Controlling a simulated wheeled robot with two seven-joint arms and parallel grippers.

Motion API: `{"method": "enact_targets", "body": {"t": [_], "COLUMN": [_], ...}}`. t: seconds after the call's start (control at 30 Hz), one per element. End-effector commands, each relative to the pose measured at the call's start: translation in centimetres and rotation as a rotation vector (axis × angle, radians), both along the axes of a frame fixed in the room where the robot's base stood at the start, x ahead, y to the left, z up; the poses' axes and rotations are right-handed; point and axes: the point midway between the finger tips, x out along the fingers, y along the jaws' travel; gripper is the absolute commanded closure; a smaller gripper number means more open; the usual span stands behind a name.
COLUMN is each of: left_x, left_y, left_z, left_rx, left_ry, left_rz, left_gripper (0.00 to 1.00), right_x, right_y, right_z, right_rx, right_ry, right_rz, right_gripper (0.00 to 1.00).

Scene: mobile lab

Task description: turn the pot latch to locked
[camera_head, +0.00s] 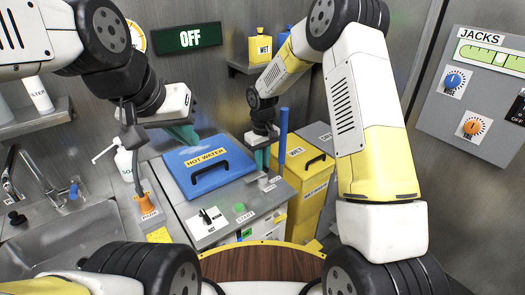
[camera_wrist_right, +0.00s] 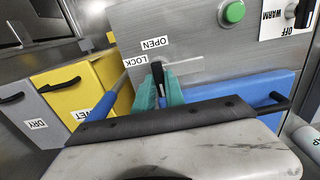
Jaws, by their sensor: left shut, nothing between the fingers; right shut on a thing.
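The pot latch (camera_wrist_right: 157,73) is a small black lever on a grey panel, beside a pale slot plate. The printed words LOCK (camera_wrist_right: 133,62) and OPEN (camera_wrist_right: 155,44) are close to it; I cannot tell its exact setting. My right gripper (camera_wrist_right: 160,94) is shut on the lever with its teal fingers. My left gripper (camera_head: 185,134) is shut and empty above the lid's far left edge.
A blue upright pole (camera_head: 283,140) and yellow WET bin (camera_head: 300,158) stand right of the right gripper. A green START button (camera_head: 239,208) and black switch (camera_head: 207,217) are on the front panel. A sink (camera_head: 75,235) and soap bottle (camera_head: 124,160) are at the left.

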Motion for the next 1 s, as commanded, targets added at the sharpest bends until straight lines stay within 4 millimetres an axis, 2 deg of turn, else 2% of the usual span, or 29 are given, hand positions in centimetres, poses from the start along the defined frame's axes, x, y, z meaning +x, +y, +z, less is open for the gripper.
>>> {"method": "enact_targets", "body": {"t": [0.57, 0.77, 1.0], "left_x": [0.0, 0.0, 0.0], "left_y": [0.0, 0.0, 0.0], "left_z": [0.0, 0.0, 0.0], "left_rx": [0.0, 0.0, 0.0], "left_ry": [0.0, 0.0, 0.0], "left_rz": [0.0, 0.0, 0.0], "left_gripper": [1.0, 1.0, 1.0], "right_x": [0.06, 0.07, 0.07], "right_y": [-0.02, -0.01, 0.02], "right_z": [0.1, 0.11, 0.12], "right_rx": [0.0, 0.0, -0.001], "right_ry": [-0.001, -0.003, -0.003], "right_rz": [-0.015, -0.088, -0.269], "right_gripper": [1.0, 1.0, 1.0]}}
